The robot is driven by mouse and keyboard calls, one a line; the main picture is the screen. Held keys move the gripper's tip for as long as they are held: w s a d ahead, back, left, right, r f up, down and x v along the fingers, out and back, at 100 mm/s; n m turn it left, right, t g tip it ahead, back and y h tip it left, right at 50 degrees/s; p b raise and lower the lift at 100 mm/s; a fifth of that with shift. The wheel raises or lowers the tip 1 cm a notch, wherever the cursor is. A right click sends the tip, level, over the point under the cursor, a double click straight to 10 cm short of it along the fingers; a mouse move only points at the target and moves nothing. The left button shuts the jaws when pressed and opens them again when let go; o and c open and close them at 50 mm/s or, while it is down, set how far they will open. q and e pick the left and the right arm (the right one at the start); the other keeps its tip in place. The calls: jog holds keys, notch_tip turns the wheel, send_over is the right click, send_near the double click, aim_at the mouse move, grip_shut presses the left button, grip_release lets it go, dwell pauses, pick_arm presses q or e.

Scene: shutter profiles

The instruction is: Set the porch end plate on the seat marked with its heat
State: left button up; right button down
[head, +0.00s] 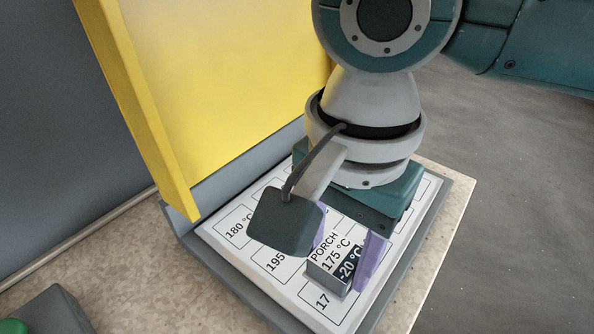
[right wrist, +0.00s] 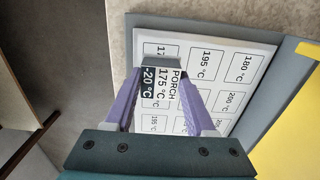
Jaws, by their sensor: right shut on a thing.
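The porch end plate (head: 328,255) is a small block with a label reading PORCH 175 °C and, on a black band, -20 °C. My right gripper (head: 345,250) is shut on it, with a purple finger on each side. The plate also shows between the fingers in the right wrist view (right wrist: 160,84). It is over the white seat board (head: 218,240), at the seat whose mark starts with 17 (head: 322,300); the plate hides the rest of that mark. I cannot tell whether the plate touches the board. My left gripper is not in view.
Seats marked 180 °C (head: 237,229), 195 °C (head: 275,263) and 200 °C (right wrist: 233,102) are printed on the board; others are partly hidden. The board lies in a grey tray (head: 222,275). A yellow panel (head: 225,80) rises beside it. A dark box with green (head: 45,315) stands at lower left.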

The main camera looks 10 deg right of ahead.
aim_at(334, 276)
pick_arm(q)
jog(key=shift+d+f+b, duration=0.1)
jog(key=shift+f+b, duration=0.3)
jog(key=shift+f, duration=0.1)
pick_arm(e)
notch_tip(334, 276, down, 4)
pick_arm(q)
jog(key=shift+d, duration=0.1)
pick_arm(e)
jog(key=shift+f, duration=0.15)
jog(key=shift+f, duration=0.1)
jog(key=shift+c, duration=1.2)
grip_release()
